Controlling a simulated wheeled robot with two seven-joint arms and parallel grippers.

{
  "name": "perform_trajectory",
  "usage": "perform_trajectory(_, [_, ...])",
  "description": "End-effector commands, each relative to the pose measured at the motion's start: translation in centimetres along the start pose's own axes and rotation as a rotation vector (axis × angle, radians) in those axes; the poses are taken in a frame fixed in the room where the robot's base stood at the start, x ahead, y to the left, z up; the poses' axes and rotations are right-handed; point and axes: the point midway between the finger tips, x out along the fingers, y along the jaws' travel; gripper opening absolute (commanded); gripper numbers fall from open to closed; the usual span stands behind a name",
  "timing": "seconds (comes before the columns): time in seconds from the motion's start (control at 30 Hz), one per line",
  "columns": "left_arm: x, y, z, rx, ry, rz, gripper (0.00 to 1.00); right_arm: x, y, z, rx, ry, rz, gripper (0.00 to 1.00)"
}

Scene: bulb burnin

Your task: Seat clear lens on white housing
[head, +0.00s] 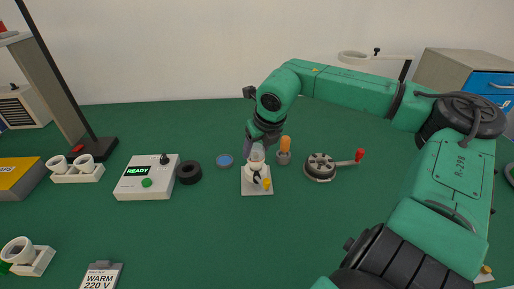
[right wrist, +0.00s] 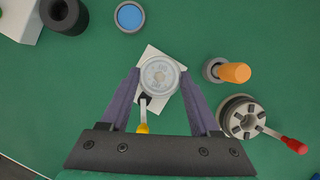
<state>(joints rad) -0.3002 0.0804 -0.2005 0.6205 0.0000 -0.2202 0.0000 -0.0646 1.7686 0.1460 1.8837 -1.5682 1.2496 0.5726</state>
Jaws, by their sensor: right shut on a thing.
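My right gripper (head: 258,147) points down over the white plate in the middle of the table. It is shut on the clear lens (right wrist: 160,74), a round, pale see-through disc between the two fingertips in the right wrist view. The white housing (head: 256,169) stands upright on the white plate (head: 257,189), directly below the gripper. In the right wrist view the lens covers the housing; I cannot tell whether they touch. A small clamp with a yellow tip (right wrist: 142,128) is on the plate beside the housing. My left gripper is not in view.
An orange-handled tool (head: 285,145) stands in a grey holder close right of the plate. A round grey chuck with a red-knobbed lever (head: 320,167) is further right. A blue disc (head: 224,160), black ring (head: 189,172) and READY box (head: 147,178) lie left. The front middle is clear.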

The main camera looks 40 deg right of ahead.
Motion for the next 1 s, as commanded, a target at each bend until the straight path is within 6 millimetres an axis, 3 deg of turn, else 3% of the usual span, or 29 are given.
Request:
perform_trajectory(0.33, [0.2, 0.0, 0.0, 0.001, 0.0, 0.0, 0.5, 0.2, 0.0, -0.1, 0.0, 0.0, 0.0, 0.12])
perform_trajectory(0.37, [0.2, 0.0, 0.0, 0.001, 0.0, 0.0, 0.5, 0.2, 0.0, -0.1, 0.0, 0.0, 0.0, 0.74])
perform_trajectory(0.4, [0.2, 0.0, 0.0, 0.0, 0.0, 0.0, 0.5, 0.2, 0.0, -0.1, 0.0, 0.0, 0.0, 0.89])
perform_trajectory(0.43, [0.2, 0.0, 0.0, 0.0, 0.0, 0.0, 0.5, 0.2, 0.0, -0.1, 0.0, 0.0, 0.0, 0.98])
perform_trajectory(0.77, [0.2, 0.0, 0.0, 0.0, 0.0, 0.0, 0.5, 0.0, 0.0, -0.1, 0.0, -0.001, 0.0, 0.98])
perform_trajectory(1.0, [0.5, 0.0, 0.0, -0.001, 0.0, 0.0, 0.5, -3.1, 0.1, 0.0, 0.0, -0.007, 0.004, 0.98])
